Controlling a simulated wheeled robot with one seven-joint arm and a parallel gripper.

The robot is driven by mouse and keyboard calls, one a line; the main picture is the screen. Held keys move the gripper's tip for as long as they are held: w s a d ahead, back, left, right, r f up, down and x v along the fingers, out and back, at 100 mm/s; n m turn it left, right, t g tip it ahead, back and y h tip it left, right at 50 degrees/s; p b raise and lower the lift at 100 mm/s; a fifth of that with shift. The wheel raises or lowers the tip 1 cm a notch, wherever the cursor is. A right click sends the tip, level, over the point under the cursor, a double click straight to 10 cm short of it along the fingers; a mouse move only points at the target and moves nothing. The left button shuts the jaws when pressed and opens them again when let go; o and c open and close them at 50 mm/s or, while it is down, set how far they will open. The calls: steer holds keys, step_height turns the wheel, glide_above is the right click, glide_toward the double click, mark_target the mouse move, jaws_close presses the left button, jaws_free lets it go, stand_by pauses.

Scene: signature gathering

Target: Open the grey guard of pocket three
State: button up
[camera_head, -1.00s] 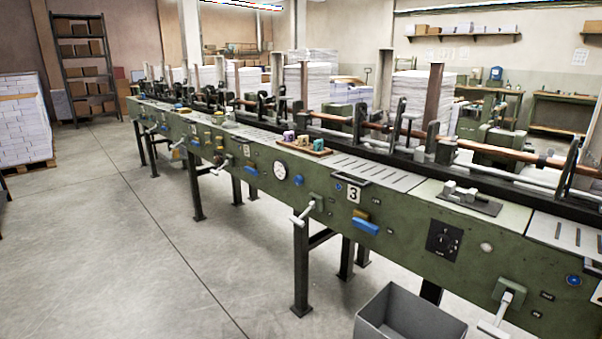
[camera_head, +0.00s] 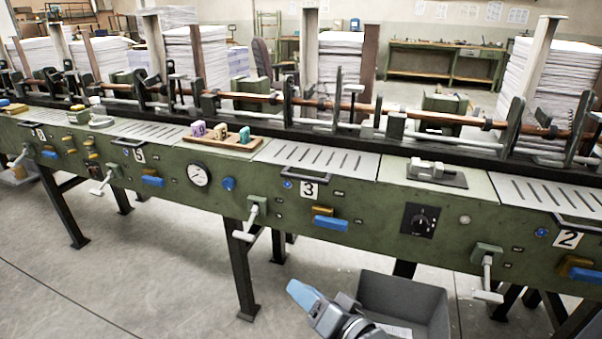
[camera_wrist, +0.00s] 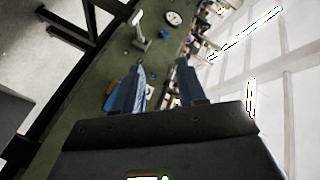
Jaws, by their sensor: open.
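The grey guard (camera_head: 308,158) of pocket three is a slotted plate on top of the green machine, lying flat, with a dark bar handle (camera_head: 312,184) at its front edge. The plate marked 3 (camera_head: 309,190) is on the panel just below. My gripper (camera_wrist: 160,64) is open and empty in the wrist view, its two blue-grey fingers apart, with the green machine front beyond. In the head view its blue finger (camera_head: 304,294) shows low, in front of and below pocket three, well apart from the guard. The guard is not clearly seen in the wrist view.
A grey bin (camera_head: 408,298) stands on the floor beside my arm. A crank lever (camera_head: 251,218) and a blue paddle (camera_head: 330,223) stick out from the panel. A wooden tray (camera_head: 222,141) with coloured pieces sits left of the guard. Dark bars and rods run behind.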

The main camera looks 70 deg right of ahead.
steer(key=w+d+r+m+h+p, duration=0.1)
steer(key=w+d+r+m+h, duration=0.25)
steer(key=d, duration=0.55)
steer(key=m+p, duration=0.1)
steer(key=m, duration=0.6)
glide_toward(305, 180)
steer(key=x, duration=0.4)
steer(key=shift+g+h, duration=0.4)
steer(key=shift+h, duration=0.05)
steer(key=x, duration=0.7)
steer(key=shift+a+p, duration=0.15)
steer(key=shift+p, duration=0.25)
jaws_close()
